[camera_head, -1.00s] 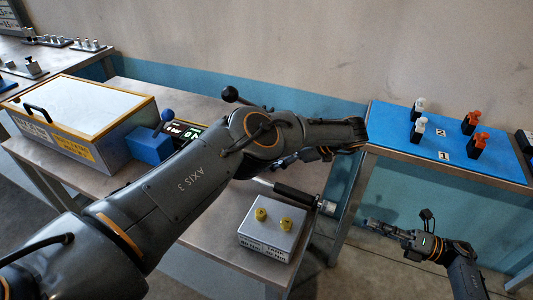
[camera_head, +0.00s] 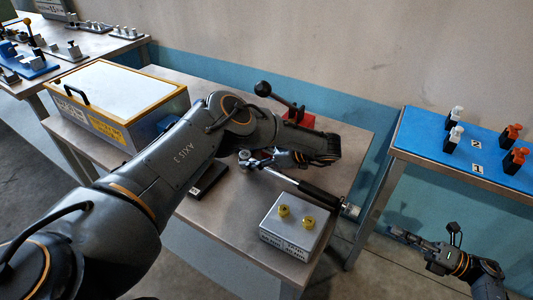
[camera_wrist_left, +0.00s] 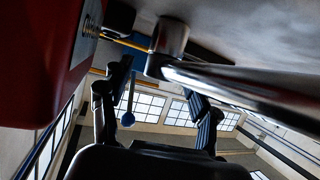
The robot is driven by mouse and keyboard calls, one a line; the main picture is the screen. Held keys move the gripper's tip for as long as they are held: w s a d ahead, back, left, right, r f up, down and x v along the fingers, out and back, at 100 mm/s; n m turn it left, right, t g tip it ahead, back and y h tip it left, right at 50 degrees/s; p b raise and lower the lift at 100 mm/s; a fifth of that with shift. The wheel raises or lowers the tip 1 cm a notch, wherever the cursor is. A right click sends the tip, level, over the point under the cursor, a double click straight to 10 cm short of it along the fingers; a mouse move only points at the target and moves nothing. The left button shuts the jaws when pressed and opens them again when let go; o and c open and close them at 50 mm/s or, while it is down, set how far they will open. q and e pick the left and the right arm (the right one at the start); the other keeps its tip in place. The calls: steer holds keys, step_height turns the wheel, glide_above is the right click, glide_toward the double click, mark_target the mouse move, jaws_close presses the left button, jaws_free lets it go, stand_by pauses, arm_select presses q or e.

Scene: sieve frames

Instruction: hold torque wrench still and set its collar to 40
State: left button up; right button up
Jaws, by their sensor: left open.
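The torque wrench lies on the workbench in the head view. Its steel shaft (camera_head: 278,174) runs to a black handle (camera_head: 318,194) and a silver collar end (camera_head: 351,211) near the bench's right edge. Numbers on the collar are too small to read. My left gripper (camera_head: 287,158) is over the shaft near the wrench head, partly hidden by my arm. In the left wrist view my left gripper's two fingers (camera_wrist_left: 157,82) are apart, with the wrench head (camera_wrist_left: 171,38) and shaft (camera_wrist_left: 235,80) close beyond the tips. My right gripper (camera_head: 405,236) hangs low at the right, away from the wrench; its jaw opening is unclear.
A grey block with yellow knobs (camera_head: 300,232) stands just in front of the handle. A red fixture (camera_head: 299,117) with a black-knobbed lever stands behind; a red body (camera_wrist_left: 35,60) fills the wrist view's left. A blue-topped table (camera_head: 425,130) holds several toggles.

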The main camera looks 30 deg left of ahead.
arm_select(q)
steer(key=shift+s+a+f, duration=0.15)
steer(key=shift+a+f, duration=0.05)
steer(key=shift+a, duration=0.35)
jaws_close()
stand_by(0.5)
stand_by(1.0)
